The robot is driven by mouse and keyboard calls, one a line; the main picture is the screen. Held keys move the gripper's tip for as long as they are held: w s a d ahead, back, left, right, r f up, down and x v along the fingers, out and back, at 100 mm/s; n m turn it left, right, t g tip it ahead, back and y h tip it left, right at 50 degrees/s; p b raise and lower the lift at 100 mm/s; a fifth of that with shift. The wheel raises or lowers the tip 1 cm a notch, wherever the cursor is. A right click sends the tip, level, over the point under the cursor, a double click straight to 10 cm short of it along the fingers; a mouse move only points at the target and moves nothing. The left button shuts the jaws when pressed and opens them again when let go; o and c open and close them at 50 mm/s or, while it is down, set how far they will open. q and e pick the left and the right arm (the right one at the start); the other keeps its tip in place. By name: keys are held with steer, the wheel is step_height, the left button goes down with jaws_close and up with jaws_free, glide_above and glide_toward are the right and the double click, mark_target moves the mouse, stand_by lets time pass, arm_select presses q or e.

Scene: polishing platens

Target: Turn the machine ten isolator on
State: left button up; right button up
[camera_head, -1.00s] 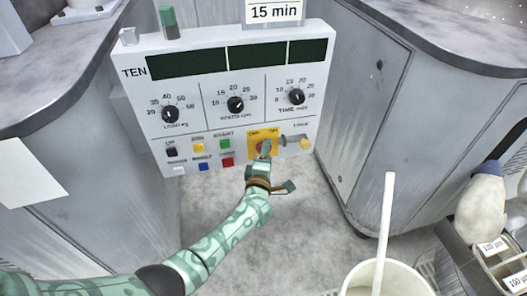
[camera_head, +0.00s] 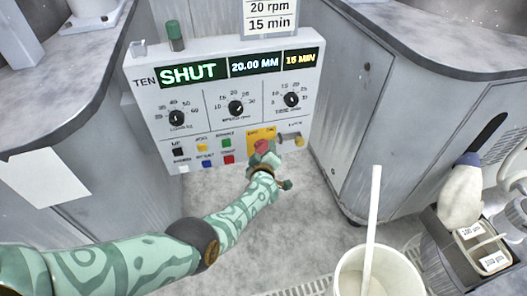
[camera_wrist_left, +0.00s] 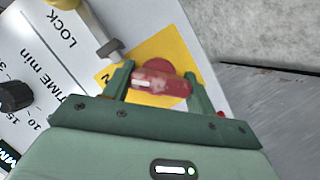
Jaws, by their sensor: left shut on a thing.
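The machine ten panel (camera_head: 215,110) is white, with the word TEN beside its displays. Its isolator is a red rotary handle (camera_wrist_left: 158,84) on a yellow plate (camera_wrist_left: 140,62) at the panel's lower right. The plate also shows in the head view (camera_head: 254,136). My left gripper (camera_head: 262,154) reaches up to the isolator and is shut on the red handle, one finger at each end of it in the left wrist view (camera_wrist_left: 158,88). The gripper hides part of the plate's lettering. The display (camera_head: 190,74) is lit and reads SHUT. My right gripper is not in view.
Three black dials and several coloured buttons (camera_head: 227,160) lie beside the isolator. A lock tab (camera_head: 299,140) sits right of it. A white bucket (camera_head: 378,262) with a pale stick stands front right. Grey cabinets (camera_head: 365,110) flank the panel.

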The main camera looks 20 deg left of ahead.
arm_select(q)
steer(key=shift+s+d+f, duration=0.1)
steer(key=shift+f, duration=0.1)
stand_by(0.3)
steer(key=o, duration=1)
steer(key=shift+r, duration=0.15)
steer(key=shift+w+r, duration=0.15)
steer(key=shift+w, duration=0.05)
